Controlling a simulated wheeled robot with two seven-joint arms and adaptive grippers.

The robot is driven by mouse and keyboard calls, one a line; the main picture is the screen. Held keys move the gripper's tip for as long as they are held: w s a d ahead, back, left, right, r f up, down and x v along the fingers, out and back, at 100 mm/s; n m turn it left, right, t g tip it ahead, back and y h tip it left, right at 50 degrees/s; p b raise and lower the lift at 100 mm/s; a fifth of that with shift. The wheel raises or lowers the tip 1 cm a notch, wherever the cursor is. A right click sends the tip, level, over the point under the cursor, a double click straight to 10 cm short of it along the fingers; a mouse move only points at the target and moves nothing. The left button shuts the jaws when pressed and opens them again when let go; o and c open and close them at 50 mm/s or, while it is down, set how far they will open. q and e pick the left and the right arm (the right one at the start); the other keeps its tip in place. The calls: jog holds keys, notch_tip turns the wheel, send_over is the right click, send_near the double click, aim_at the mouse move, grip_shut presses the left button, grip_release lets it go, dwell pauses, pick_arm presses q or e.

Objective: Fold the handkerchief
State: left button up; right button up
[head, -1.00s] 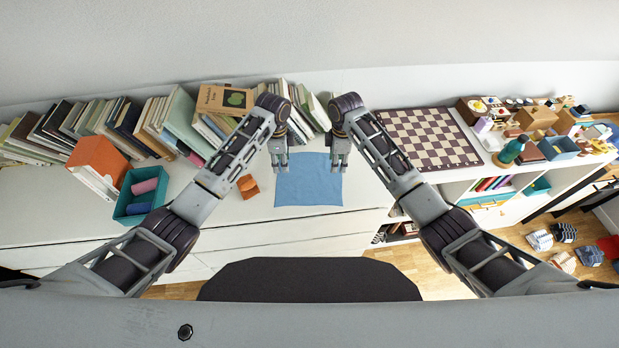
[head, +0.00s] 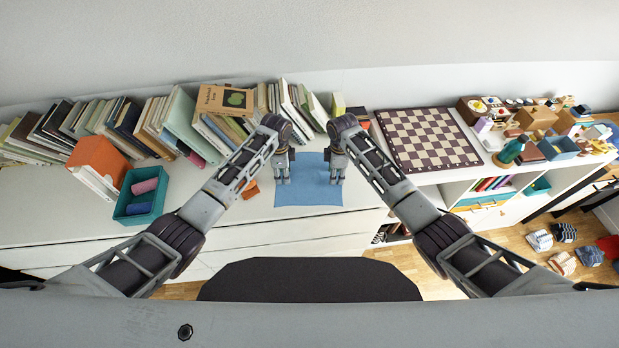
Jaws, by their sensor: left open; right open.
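The blue handkerchief (head: 308,188) lies flat and spread out on the white cabinet top, close to its front edge. My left gripper (head: 283,181) is open over the handkerchief's left part. My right gripper (head: 336,181) is open over its right part, close to the right edge. The handkerchief shows no fold. I cannot tell from this view whether the fingertips touch the cloth.
A small orange object (head: 251,188) lies left of the handkerchief, partly behind my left arm. A teal bin (head: 125,208) and a row of books (head: 180,120) stand further left. A chessboard (head: 425,138) lies to the right. The cabinet's front edge is just below the cloth.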

pick_arm(q)
jog(key=shift+f, duration=0.2)
pick_arm(e)
jog(key=shift+f, duration=0.15)
dwell(0.5)
pick_arm(q)
jog(key=shift+c, duration=0.3)
pick_arm(e)
jog(key=shift+c, duration=0.3)
pick_arm(q)
jog(key=shift+f, duration=0.1)
grip_shut()
pick_arm(e)
jog(key=shift+s+f, duration=0.1)
grip_shut()
pick_arm(q)
jog(key=shift+s, duration=0.1)
jog(key=shift+f, duration=0.1)
pick_arm(e)
jog(key=shift+s, duration=0.1)
pick_arm(q)
jog(key=shift+r, duration=0.2)
